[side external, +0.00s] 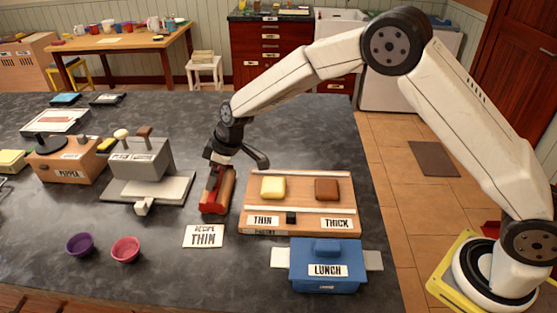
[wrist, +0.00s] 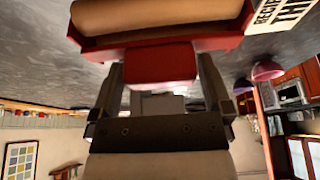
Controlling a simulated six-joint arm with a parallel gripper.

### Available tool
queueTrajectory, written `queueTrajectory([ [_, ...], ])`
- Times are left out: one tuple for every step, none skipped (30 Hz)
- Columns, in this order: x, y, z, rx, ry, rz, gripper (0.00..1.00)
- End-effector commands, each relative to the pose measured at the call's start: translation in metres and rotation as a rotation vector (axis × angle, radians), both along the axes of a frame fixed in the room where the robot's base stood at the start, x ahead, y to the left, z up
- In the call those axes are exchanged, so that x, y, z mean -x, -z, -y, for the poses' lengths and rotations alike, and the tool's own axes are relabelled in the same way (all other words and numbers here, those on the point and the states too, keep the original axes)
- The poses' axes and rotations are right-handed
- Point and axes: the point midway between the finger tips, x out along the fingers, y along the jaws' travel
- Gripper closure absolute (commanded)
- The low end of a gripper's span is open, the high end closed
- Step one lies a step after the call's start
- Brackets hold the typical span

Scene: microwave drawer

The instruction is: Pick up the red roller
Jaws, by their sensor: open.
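The red roller (side external: 217,190) lies on the dark counter, between the grey press and the wooden board. In the wrist view it shows as a red frame with a tan cylinder (wrist: 155,15) and a red block (wrist: 155,65) facing me. My gripper (wrist: 158,80) is open, with one finger on each side of that red block. I cannot tell whether the fingers touch it. In the side view my gripper (side external: 216,160) is at the far end of the roller, hiding part of it.
A wooden board (side external: 255,215) labelled THIN and THICK, with yellow and brown pieces, stands close on the right. A grey press (side external: 140,165) is on the left. A recipe card (side external: 203,236) and blue LUNCH box (side external: 325,265) are in front. Two bowls (side external: 125,249) sit front left.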

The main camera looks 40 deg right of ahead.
Motion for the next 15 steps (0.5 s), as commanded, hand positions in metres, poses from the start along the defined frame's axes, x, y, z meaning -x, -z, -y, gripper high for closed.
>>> queueTrajectory([
  [0.0000,-0.0001,0.0000,0.000,0.000,0.000,0.00],
  [0.0001,-0.0002,-0.0001,0.000,0.000,0.000,0.00],
  [0.0000,-0.0002,0.0000,0.000,0.000,0.000,0.00],
  [0.0000,-0.0002,0.0000,0.000,0.000,0.000,0.00],
  [0.0000,-0.0003,0.0000,0.000,0.000,0.000,0.00],
  [0.0000,-0.0003,0.0000,0.000,0.000,0.000,0.00],
  [0.0000,-0.0004,0.0000,0.000,0.000,0.000,0.00],
  [0.0000,-0.0004,0.0000,0.000,0.000,0.000,0.00],
  [0.0000,-0.0004,0.0000,0.000,0.000,0.000,0.00],
  [0.0000,-0.0004,0.0000,0.000,0.000,0.000,0.00],
  [0.0000,-0.0004,0.0000,0.000,0.000,0.000,0.03],
  [0.0001,-0.0005,0.0001,0.000,0.000,0.000,0.16],
  [0.0001,-0.0005,0.0001,0.000,0.000,0.000,0.25],
  [0.0001,-0.0005,0.0001,0.000,0.000,0.000,0.35],
  [0.0001,-0.0005,0.0001,0.000,0.000,0.000,0.48],
])
